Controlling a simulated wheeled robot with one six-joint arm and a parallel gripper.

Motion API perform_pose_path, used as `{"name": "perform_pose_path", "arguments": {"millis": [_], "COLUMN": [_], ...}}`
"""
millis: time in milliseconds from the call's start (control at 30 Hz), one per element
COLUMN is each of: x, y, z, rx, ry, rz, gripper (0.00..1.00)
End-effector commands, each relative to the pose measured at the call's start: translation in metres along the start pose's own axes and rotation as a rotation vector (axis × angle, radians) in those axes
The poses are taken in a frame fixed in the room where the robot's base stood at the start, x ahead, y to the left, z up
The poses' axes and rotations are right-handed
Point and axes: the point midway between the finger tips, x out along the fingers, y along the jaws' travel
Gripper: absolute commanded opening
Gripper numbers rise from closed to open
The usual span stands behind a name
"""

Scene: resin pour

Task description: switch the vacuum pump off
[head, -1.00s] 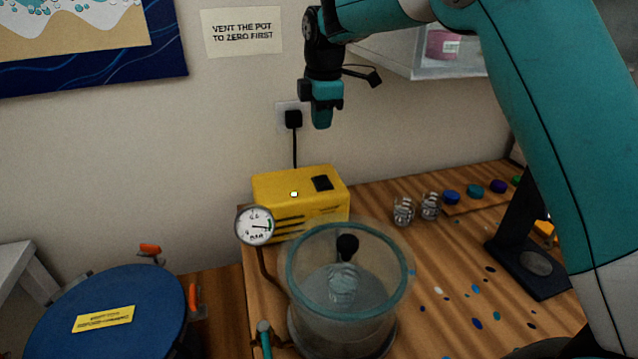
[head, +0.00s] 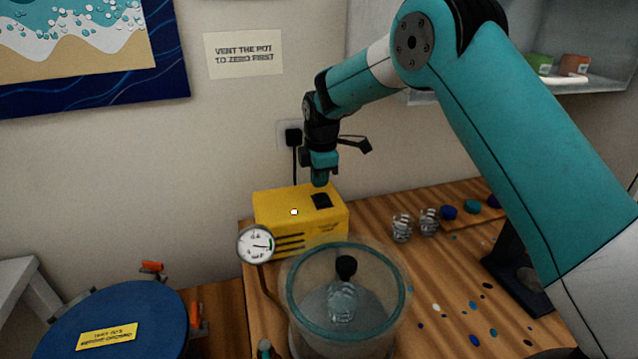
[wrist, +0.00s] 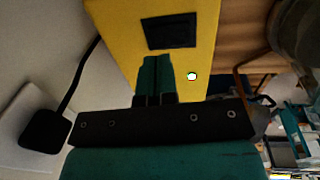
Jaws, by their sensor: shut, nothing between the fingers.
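The vacuum pump (head: 275,207) is a yellow box at the back of the wooden bench, against the wall. A black rocker switch (head: 322,201) is on its top face, and a small lit light (head: 294,212) shows beside it. My gripper (head: 319,184) is shut and empty, pointing down just above the switch. In the wrist view my gripper (wrist: 154,62) has its tips close to the switch (wrist: 170,32) on the yellow pump (wrist: 105,15). The light (wrist: 192,76) glows there too. I cannot tell whether the tips touch the switch.
A clear pot (head: 400,300) with a cup inside stands in front of the pump, with a dial gauge (head: 256,244) beside it. A blue lid (head: 70,320) is at the left. Two small cups (head: 402,228) stand right of the pump. A black plug (head: 293,136) is in the wall socket.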

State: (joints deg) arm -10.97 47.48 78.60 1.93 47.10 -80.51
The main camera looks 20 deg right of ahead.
Motion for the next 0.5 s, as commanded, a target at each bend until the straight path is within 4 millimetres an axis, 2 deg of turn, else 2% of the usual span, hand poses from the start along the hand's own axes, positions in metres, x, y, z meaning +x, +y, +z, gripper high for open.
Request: {"name": "perform_pose_path", "arguments": {"millis": [200, 500], "x": [0.025, 0.034], "y": [0.000, 0.000], "z": [0.000, 0.000], "rx": [0.000, 0.000], "ry": [0.000, 0.000], "rz": [-0.001, 0.001], "gripper": [0.00, 0.00]}}
